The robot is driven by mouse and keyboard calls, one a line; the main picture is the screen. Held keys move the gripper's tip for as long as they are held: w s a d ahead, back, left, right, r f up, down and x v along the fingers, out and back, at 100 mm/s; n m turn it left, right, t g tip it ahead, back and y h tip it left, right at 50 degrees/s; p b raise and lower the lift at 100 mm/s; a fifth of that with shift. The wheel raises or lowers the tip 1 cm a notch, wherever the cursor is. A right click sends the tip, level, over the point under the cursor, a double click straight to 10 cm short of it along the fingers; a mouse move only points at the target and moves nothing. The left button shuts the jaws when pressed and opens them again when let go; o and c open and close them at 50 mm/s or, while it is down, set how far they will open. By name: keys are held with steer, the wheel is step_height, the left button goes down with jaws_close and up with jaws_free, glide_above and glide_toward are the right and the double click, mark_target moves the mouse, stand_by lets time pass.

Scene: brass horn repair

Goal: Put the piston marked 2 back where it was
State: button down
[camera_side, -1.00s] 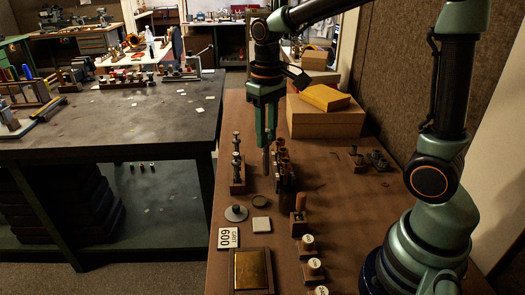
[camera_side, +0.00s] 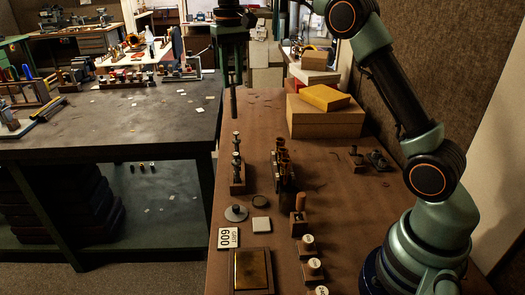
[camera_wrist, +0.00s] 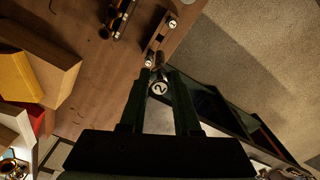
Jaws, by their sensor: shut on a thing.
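My gripper (camera_side: 233,84) is shut on the piston marked 2 (camera_wrist: 160,88), whose numbered cap shows between the fingers in the wrist view. In the side view this piston (camera_side: 234,104) hangs upright, beyond and above the wooden piston rack (camera_side: 237,188). Two other pistons stand in the rack, a far one (camera_side: 236,141) and a near one (camera_side: 236,160). The rack also shows in the wrist view (camera_wrist: 159,38), just past the held piston. The brass valve casings (camera_side: 282,160) stand to the right of the rack. Their bores are not clear to see.
Cardboard boxes (camera_side: 325,117) stand at the bench's back right.

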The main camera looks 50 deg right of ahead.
step_height(320, 180, down, 20)
steer(key=shift+w+d+r, duration=0.1)
stand_by(0.5)
steer(key=c, duration=0.6)
jaws_free()
steer(key=shift+f, duration=0.2)
steer(key=shift+r, duration=0.1)
